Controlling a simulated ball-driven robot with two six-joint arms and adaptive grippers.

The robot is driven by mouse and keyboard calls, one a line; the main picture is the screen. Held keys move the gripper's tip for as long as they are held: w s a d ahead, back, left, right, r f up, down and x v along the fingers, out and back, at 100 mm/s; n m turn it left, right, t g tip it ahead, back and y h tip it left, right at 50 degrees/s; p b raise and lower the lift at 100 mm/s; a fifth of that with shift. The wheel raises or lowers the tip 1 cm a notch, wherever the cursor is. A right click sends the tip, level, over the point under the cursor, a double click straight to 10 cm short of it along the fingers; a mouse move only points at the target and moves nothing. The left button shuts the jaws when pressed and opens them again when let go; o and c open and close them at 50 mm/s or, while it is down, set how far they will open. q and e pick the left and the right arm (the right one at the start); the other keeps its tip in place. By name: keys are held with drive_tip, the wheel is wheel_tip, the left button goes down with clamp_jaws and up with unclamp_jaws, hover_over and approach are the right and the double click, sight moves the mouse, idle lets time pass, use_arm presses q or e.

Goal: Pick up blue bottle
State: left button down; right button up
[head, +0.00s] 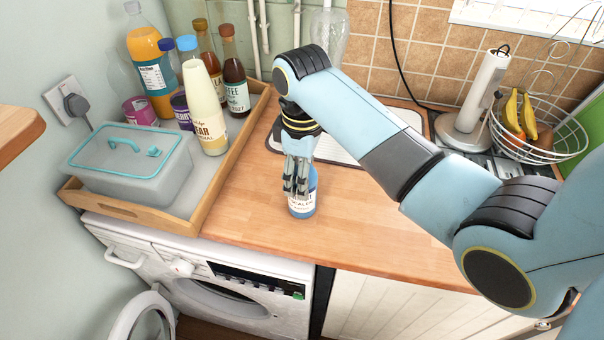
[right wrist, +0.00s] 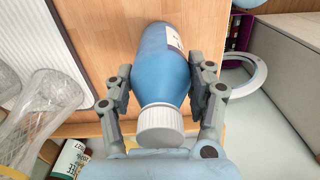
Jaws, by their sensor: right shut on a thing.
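The blue bottle (head: 303,204) stands on the wooden countertop near its front edge in the head view, with a pale label low on its side. My right gripper (head: 296,188) reaches down over it from above and hides its upper part. In the right wrist view the blue bottle (right wrist: 163,62) shows its white ribbed cap towards the camera. The two fingers of my right gripper (right wrist: 163,85) are on either side of its shoulder, shut on it. Whether the base touches the counter is hard to tell. My left gripper is not in view.
A wooden tray (head: 225,170) on the left holds a grey lidded box (head: 130,165) and several bottles. A white drainer (head: 345,140) lies behind the gripper. A wire fruit basket (head: 560,150) stands at the back right. A washing machine (head: 215,285) is below the counter.

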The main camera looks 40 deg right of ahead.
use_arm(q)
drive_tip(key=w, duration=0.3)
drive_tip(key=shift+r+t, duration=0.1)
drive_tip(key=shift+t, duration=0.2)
use_arm(e)
drive_tip(key=c, duration=0.9)
